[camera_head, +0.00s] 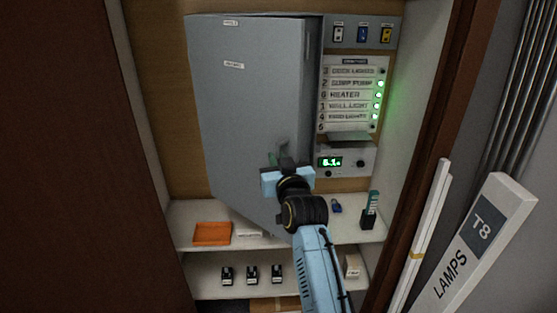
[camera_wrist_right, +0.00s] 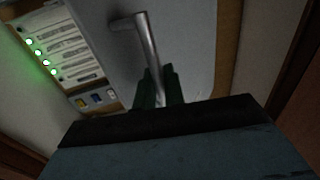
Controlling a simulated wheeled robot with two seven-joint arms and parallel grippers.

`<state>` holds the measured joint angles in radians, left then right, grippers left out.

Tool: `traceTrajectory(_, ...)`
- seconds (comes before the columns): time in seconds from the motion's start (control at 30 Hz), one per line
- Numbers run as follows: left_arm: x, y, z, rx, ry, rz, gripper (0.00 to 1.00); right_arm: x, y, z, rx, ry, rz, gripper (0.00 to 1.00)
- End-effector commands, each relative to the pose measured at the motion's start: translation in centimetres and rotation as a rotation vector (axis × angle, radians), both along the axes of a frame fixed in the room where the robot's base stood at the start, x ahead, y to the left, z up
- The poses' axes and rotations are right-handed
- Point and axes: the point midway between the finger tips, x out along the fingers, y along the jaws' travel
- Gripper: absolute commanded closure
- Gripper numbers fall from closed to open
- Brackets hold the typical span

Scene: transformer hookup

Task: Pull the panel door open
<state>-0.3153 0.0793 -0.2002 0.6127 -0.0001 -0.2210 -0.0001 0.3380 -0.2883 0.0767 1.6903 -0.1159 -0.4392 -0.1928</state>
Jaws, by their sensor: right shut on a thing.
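The grey panel door (camera_head: 245,100) fills the middle of the head view, on the cabinet's back board. It stands slightly ajar, its right edge angled out from the box behind. The door's metal handle (camera_wrist_right: 147,45) shows in the right wrist view. My right gripper (camera_head: 283,155) is at the lower right part of the door. In the right wrist view, its dark green fingers (camera_wrist_right: 160,88) are shut on the handle's free end. The gripper and wrist hide the handle in the head view. My left gripper is not in view.
A labelled panel with green lights (camera_head: 352,95) is right of the door. A shelf below holds an orange tray (camera_head: 212,233) and a dark holder (camera_head: 368,219). A LAMPS T8 box (camera_head: 478,245) leans at the right, outside the cabinet.

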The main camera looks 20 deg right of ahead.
Motion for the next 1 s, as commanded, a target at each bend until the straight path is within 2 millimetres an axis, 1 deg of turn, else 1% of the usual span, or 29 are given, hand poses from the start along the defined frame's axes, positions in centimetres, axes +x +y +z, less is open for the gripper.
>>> traceTrajectory(0.3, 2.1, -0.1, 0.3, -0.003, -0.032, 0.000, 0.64, 0.4, -0.3, 0.2, 0.001, -0.005, -0.021, 1.00)
traceTrajectory(0.57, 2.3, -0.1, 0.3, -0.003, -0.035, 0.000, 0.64, 0.4, -0.2, 0.2, 0.001, -0.006, -0.018, 1.00)
traceTrajectory(0.6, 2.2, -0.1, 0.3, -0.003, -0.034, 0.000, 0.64, 0.4, -0.2, 0.2, 0.001, -0.005, -0.018, 0.85)
traceTrajectory(0.7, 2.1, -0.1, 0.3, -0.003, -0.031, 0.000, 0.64, 0.4, -0.2, 0.2, 0.001, -0.005, -0.018, 0.72)
traceTrajectory(1.0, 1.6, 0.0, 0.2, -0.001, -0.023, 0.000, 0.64, 0.3, -0.2, 0.1, 0.000, -0.003, -0.018, 0.72)
